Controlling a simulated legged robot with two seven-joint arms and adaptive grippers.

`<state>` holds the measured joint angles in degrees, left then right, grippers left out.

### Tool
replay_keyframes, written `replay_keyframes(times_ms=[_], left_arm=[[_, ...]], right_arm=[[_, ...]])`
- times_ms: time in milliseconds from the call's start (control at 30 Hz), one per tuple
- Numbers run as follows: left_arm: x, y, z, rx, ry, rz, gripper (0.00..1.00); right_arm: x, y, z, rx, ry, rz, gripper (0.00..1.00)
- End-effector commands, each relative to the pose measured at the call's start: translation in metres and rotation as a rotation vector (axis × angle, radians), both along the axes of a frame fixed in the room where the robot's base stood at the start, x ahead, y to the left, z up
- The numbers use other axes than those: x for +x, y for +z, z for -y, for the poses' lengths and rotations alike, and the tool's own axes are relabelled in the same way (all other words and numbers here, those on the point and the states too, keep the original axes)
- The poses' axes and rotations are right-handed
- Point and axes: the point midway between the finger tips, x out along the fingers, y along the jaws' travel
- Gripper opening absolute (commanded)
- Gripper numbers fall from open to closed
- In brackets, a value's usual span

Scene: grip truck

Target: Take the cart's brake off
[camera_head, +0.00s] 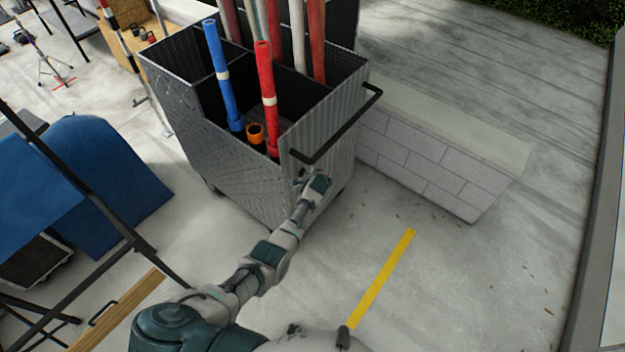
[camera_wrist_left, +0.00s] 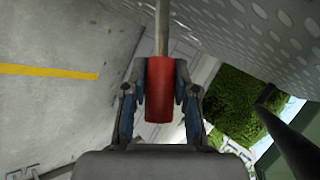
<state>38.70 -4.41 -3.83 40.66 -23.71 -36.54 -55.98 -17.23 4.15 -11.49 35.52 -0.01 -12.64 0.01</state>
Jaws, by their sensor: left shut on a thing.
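The cart (camera_head: 240,170) is a grey metal box with inner compartments and a black push handle (camera_head: 338,128) on its right side. In the left wrist view, its perforated metal wall (camera_wrist_left: 245,35) fills the upper right. My left gripper (camera_head: 308,178) is at the cart's near right wall, below the handle. In the left wrist view, my left gripper (camera_wrist_left: 160,85) is shut on a red grip (camera_wrist_left: 162,105) at the end of a thin metal rod, which looks like the brake lever. The lever is hidden in the head view. My right gripper is not in view.
Blue and red poles (camera_head: 266,90) stand in the cart. A low white block wall (camera_head: 430,165) is right of it. A blue panel (camera_head: 100,180) and dark frame bars stand left. A yellow floor line (camera_head: 380,278) crosses open concrete at the lower right.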

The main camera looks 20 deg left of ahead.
Motion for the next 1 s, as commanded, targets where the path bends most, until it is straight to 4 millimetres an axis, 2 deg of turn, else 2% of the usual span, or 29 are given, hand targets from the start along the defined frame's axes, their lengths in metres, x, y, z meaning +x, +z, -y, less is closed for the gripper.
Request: replay_keyframes(times_ms=[33,167,467,500,567,600,767,867,1000], left_arm=[[0.000,-0.001,-0.007,0.004,0.008,-0.007,0.00],[0.001,0.000,-0.005,-0.001,0.011,-0.009,0.00],[0.001,0.000,-0.005,-0.006,0.009,-0.007,0.00],[0.001,0.000,-0.006,-0.008,0.009,-0.007,0.35],[0.001,0.000,-0.006,-0.009,0.009,-0.007,0.50],[0.001,0.000,-0.005,-0.009,0.009,-0.007,0.54],[0.001,0.000,-0.004,-0.008,0.008,-0.007,0.54],[0.000,0.000,-0.003,-0.007,0.007,-0.007,0.54],[-0.002,0.003,-0.002,-0.008,0.008,-0.006,0.54]], right_arm=[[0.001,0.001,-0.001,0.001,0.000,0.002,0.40],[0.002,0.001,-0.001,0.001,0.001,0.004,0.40],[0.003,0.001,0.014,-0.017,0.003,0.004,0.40],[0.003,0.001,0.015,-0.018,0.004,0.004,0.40],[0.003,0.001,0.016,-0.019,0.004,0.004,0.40],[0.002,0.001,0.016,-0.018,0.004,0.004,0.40],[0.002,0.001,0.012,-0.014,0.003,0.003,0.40],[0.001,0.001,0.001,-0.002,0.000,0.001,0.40],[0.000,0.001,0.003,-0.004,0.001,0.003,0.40]])
